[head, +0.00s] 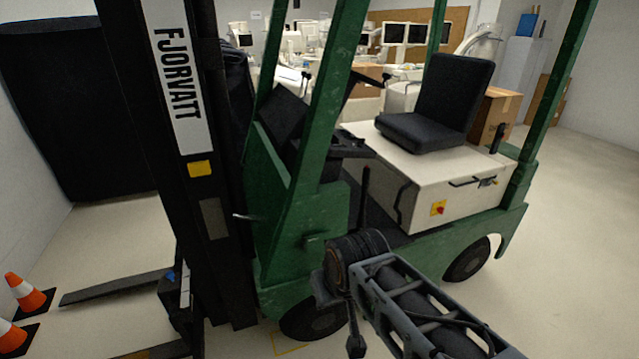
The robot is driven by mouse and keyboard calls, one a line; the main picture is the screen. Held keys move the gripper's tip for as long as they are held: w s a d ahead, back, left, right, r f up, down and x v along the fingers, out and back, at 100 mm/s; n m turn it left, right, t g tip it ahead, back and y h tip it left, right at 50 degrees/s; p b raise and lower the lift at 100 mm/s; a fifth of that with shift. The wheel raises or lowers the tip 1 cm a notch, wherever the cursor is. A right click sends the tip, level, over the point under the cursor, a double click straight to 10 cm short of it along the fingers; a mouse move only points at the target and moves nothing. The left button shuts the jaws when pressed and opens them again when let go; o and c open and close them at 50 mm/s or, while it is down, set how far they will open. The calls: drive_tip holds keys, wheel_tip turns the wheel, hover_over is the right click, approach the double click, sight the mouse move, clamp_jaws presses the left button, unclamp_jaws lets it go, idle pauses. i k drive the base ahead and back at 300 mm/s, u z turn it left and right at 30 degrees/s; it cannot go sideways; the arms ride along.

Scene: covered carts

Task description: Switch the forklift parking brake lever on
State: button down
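The green forklift (300,240) stands across the middle of the head view. A thin black upright lever (364,190) rises from its floor area, left of the cream seat base (425,180). A shorter black handle (496,139) stands on the seat base, right of the seat. I cannot tell for sure which of these is the parking brake lever, or its setting. My arm (420,315) reaches in from the lower right. Its dark end lies in front of the forklift's side, below the upright lever in the picture. I cannot make out the gripper's fingers or any contact with a lever.
A black seat (440,105) sits on the base. A red-and-yellow switch (438,208) is on the base's side. The mast (185,130) and green posts frame the left. Orange cones (25,292) stand by the forks (115,287). The floor at right is clear.

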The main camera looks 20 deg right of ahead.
sight(366, 170)
drive_tip(key=u, duration=0.1)
drive_tip(key=i, duration=1)
drive_tip(key=z, duration=0.45)
